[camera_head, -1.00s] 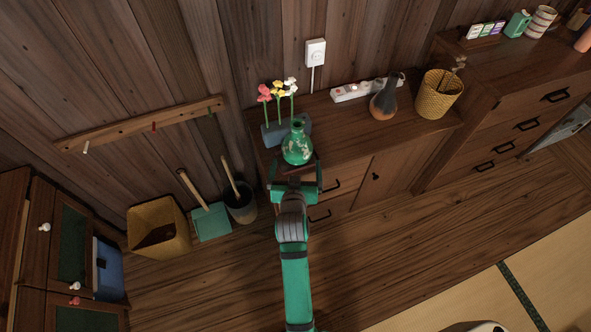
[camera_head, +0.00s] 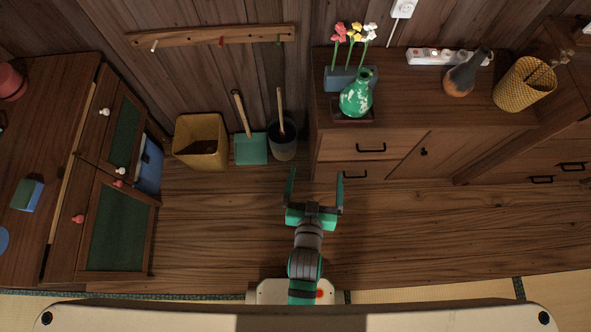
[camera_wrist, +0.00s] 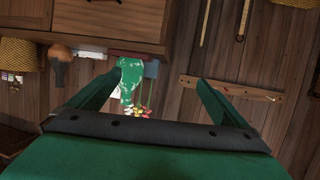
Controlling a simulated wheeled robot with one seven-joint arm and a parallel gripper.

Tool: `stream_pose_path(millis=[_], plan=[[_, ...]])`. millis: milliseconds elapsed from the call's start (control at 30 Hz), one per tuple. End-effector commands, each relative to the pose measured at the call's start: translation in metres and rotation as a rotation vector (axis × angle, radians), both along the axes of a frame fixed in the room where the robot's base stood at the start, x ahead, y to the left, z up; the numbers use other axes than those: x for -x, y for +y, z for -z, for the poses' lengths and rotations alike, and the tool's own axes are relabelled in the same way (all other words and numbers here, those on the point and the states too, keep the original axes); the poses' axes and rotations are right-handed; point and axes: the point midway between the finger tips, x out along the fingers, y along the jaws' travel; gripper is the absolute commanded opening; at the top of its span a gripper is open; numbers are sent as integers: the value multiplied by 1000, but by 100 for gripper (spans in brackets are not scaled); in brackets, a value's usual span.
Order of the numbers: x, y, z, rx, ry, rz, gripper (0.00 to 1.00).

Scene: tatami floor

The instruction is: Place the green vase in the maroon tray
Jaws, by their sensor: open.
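The green vase (camera_head: 356,96) with pale markings stands upright on the left end of the wooden cabinet, in the maroon tray (camera_head: 367,120). Only the tray's front edge and sides show around the vase's base. My gripper (camera_head: 316,176) is open and empty, away from the vase, in front of the cabinet and lower left of it in the head view. In the wrist view, the vase (camera_wrist: 131,78) appears upside down beyond the open fingers (camera_wrist: 160,88), near the left finger. Nothing is between the fingers.
A flower planter (camera_head: 340,78) stands right behind the vase. A power strip (camera_head: 432,57), a dark vase (camera_head: 465,76) and a yellow basket (camera_head: 524,84) are farther right. A bin (camera_head: 201,142), dustpan (camera_head: 250,149) and bucket (camera_head: 283,140) stand left of the cabinet. The wooden floor in front is clear.

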Motion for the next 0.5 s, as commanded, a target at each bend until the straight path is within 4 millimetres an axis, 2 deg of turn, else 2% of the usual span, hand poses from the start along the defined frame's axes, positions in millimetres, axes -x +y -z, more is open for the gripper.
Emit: stream_pose_path(millis=[33,300,500], plan=[[20,7,0,-1,2,-15,98],[107,40,-29,-8,-39,-89,98],[155,53,-59,-15,-67,-123,98]])
